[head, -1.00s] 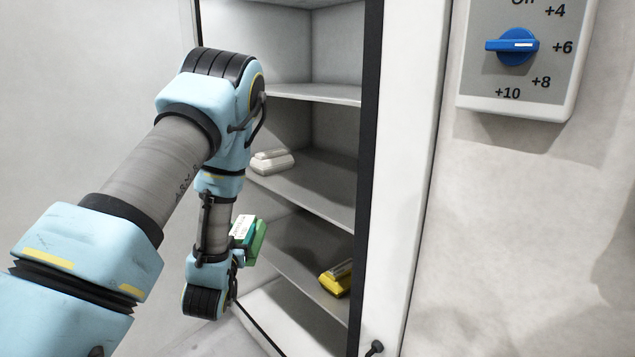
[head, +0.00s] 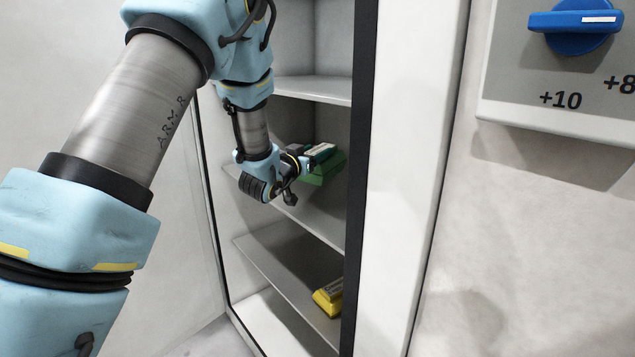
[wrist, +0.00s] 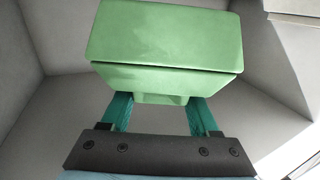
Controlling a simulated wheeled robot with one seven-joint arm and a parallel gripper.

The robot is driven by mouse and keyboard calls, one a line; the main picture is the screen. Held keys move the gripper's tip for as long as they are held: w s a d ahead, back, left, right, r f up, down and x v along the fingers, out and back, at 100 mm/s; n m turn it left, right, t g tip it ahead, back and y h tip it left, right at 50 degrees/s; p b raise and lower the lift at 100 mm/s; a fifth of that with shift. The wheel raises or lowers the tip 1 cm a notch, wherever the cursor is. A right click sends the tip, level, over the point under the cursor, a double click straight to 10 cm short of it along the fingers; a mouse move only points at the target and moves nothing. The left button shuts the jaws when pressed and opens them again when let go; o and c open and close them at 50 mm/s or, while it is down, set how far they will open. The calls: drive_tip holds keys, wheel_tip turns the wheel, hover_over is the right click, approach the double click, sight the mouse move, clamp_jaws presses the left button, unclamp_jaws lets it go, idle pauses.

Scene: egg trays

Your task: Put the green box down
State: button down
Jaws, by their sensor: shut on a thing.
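The green box (head: 327,168) is inside the open cabinet, at the level of the middle shelf (head: 318,213). In the wrist view the green box (wrist: 165,45) fills the upper middle. My gripper (head: 304,163) reaches in from the left and is shut on it. Its teal fingers (wrist: 158,112) are on either side of the box's narrow lower part. I cannot tell whether the box touches the shelf.
A yellow box (head: 328,300) lies on the shelf below. An upper shelf (head: 312,90) is above the green box. The white cabinet edge (head: 405,150) stands close on the right, with a blue dial (head: 575,22) beyond it.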

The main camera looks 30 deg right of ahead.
sight(315, 181)
wheel_tip(315, 181, down, 8)
drive_tip(key=shift+f+p, duration=0.1)
drive_tip(key=shift+p, duration=0.7)
drive_tip(key=shift+c, duration=0.6)
unclamp_jaws()
